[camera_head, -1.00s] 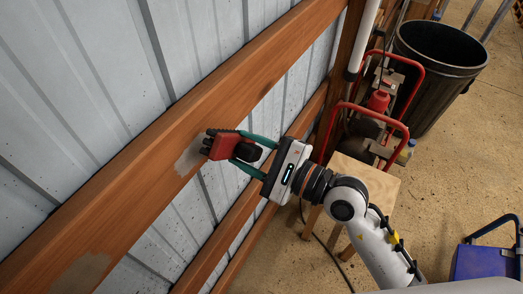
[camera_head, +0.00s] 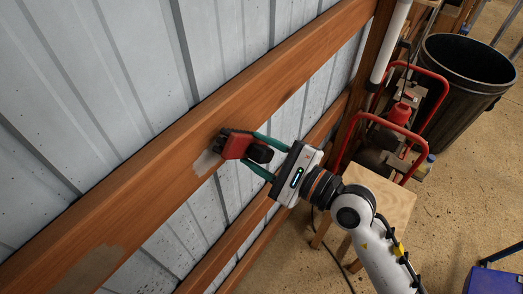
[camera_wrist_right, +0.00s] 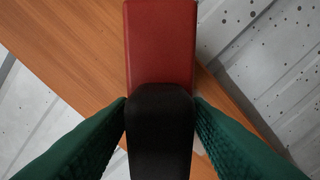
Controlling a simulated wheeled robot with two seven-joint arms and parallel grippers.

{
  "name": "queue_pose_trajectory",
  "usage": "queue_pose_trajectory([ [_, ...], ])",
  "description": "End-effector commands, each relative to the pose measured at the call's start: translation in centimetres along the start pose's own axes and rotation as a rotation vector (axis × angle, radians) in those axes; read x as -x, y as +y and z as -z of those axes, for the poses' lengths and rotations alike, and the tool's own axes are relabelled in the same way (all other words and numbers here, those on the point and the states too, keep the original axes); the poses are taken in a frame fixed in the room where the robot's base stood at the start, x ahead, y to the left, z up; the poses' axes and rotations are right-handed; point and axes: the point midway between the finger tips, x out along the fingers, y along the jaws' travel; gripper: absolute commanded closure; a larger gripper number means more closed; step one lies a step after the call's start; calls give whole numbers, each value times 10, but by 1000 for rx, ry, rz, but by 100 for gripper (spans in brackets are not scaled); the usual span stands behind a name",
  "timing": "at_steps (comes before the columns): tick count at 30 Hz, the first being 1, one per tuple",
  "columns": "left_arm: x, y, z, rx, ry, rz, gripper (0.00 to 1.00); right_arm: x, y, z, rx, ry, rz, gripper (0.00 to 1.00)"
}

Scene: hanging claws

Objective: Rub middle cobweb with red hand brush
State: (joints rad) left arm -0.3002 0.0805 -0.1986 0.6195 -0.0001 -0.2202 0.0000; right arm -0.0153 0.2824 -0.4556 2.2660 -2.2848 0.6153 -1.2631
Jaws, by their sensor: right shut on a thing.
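The red hand brush (camera_head: 237,145) has a red block, dark bristles and a black handle. My right gripper (camera_head: 262,158) is shut on the black handle. In the right wrist view, the brush's red body (camera_wrist_right: 160,45) points away between my green fingers (camera_wrist_right: 160,125). The brush is at the wooden beam, bristles toward it; I cannot tell whether they touch. A pale grey cobweb patch (camera_head: 206,163) lies on the beam just left of and below the brush head, which may hide part of it. Another pale patch (camera_head: 92,268) is lower left on the beam. My left gripper is not in view.
The wooden beam (camera_head: 290,75) runs diagonally along a grey metal wall (camera_head: 75,85). A wooden stool (camera_head: 385,200), a red-framed machine (camera_head: 400,115) and a black bin (camera_head: 455,85) stand right of the wall. A blue object (camera_head: 495,280) is at lower right.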

Motion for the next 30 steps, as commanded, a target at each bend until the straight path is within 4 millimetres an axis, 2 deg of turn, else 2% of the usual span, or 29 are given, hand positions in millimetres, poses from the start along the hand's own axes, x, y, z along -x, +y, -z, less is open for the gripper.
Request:
queue_pose_trajectory([
  [30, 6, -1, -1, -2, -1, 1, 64, -16, -2, 4, -1, 2, -1, 75],
])
